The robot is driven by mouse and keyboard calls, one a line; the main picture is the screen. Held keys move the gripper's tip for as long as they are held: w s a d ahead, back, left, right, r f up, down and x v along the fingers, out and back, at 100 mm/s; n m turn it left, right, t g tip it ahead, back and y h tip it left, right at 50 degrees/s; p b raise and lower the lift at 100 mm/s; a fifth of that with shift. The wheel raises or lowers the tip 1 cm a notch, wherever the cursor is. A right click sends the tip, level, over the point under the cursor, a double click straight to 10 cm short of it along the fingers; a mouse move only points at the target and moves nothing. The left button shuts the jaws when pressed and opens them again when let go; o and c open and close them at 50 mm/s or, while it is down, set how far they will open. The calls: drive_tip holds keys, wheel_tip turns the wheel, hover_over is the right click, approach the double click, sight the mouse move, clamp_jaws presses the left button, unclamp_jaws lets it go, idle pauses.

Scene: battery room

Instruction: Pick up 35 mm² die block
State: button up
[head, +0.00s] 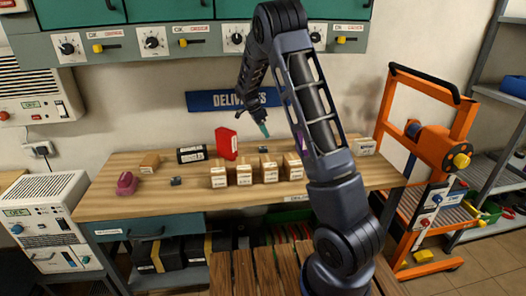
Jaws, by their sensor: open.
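Small dark grey blocks lie on the wooden workbench (150,205). One dark block (176,181) is at the left-middle of the bench, and another small dark object (262,150) is farther back, below my gripper. Their markings are too small to read, so I cannot tell which is the 35 mm² die block. My gripper (264,130) is open, with a teal part at its tip. It hangs above the back of the bench, apart from the bench top, and appears empty.
Several labelled cardboard boxes (244,175) stand in a row mid-bench. An orange frame trolley (436,140) is at the right.

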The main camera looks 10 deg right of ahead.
drive_tip(key=m+t, duration=0.1)
drive_tip(key=m, duration=0.1)
approach(263, 147)
drive_tip(key=x, duration=0.8)
drive_tip(key=shift+s+f, duration=0.2)
drive_tip(key=shift+f, duration=0.2)
drive_tip(key=shift+c, duration=0.5)
drive_tip(key=c, duration=1.2)
drive_tip(key=shift+o, duration=0.2)
drive_tip(key=shift+r, duration=0.1)
